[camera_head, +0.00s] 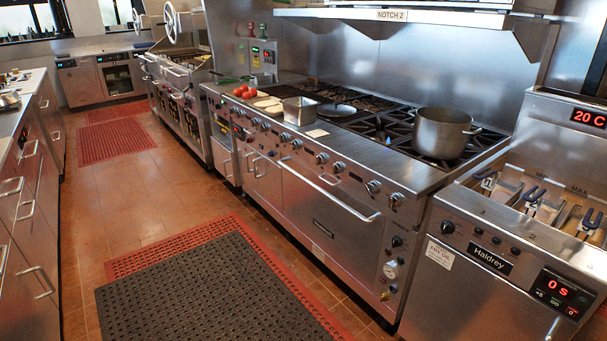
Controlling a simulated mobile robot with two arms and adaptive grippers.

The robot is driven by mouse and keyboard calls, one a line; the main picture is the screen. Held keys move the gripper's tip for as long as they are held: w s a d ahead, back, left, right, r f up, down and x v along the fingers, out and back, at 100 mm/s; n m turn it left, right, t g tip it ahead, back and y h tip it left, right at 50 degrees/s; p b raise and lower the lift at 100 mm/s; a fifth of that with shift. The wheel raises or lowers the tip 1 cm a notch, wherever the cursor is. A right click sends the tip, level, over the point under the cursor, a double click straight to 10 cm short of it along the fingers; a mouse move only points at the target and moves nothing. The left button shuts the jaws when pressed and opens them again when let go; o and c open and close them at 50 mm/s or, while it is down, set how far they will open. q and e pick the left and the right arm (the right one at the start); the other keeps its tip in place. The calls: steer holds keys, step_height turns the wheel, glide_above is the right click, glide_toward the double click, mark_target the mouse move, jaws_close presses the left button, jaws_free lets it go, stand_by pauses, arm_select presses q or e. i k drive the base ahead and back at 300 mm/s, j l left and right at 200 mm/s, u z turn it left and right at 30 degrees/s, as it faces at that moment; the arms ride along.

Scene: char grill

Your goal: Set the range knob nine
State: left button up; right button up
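The long steel range (330,215) runs diagonally across the middle of the view. A row of round metal knobs lies along its front panel. One knob (373,187) is near the right end, with another (397,199) beside it. Others, such as a middle knob (322,158) and a farther knob (284,137), run away to the left. Their markings and pointer angles are too small to read, so I cannot tell which one is nine. Neither of my grippers is in view.
A steel pot (440,135) stands on the right burners. A metal pan (300,110) and red tomatoes (245,91) sit farther left. A fryer (490,265) with baskets stands at right. A black mat (215,290) covers the floor before the range. The aisle is clear, with counters at left.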

mark_target(373, 188)
steer(key=i+j+u, duration=0.15)
steer(key=i+u, duration=0.25)
steer(key=i, duration=0.2)
steer(key=i+u, duration=0.4)
steer(key=i, duration=0.2)
